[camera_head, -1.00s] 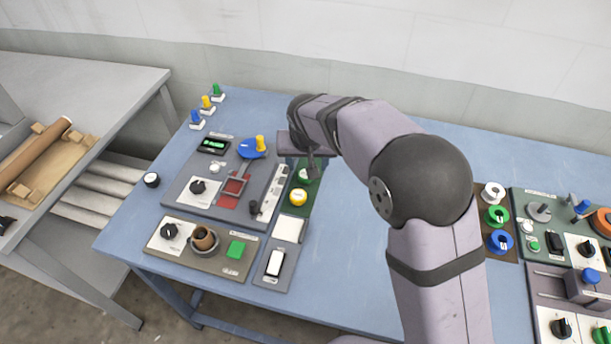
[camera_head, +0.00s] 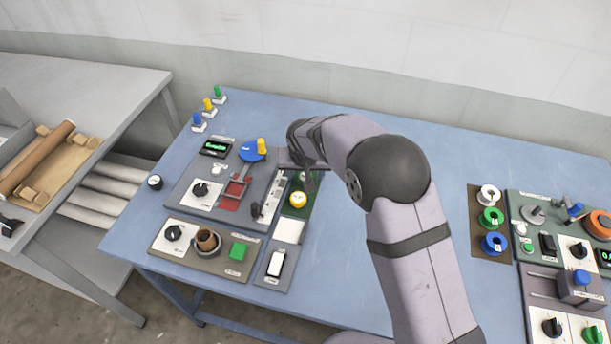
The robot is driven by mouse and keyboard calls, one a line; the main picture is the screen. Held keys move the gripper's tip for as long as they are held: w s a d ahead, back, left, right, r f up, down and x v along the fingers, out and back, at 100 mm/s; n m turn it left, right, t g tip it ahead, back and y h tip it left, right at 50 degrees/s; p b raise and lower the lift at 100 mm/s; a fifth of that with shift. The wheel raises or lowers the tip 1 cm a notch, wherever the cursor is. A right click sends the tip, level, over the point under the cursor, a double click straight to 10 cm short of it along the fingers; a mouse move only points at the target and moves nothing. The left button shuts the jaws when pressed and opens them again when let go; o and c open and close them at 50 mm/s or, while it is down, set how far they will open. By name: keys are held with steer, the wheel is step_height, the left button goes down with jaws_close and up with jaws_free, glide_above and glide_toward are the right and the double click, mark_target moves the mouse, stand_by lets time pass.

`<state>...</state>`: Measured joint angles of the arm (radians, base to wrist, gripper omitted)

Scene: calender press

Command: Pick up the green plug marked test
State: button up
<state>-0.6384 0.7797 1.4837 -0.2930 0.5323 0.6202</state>
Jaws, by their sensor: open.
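A small green plug (camera_head: 217,91) stands upright on a white base at the far left corner of the blue table. A yellow plug (camera_head: 208,104) and a blue plug (camera_head: 197,118) stand in a row in front of it. Any marking on them is too small to read. My gripper (camera_head: 308,184) hangs over the right edge of the left control panels, near a round yellow button. It is well to the right of the green plug and apart from it. The gripper is open; its fingers are small and partly hidden by my arm, and I see nothing held.
Grey control panels (camera_head: 188,197) with knobs, a blue disc (camera_head: 252,151) and a red slider fill the table's left half. More panels (camera_head: 560,222) and colored rings (camera_head: 491,218) stand at the right. A grey bench with rollers stands left. The table's back strip is clear.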

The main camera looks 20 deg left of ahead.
steer(key=shift+w+f, duration=0.3)
steer(key=shift+f, duration=0.35)
steer(key=c, duration=1.1)
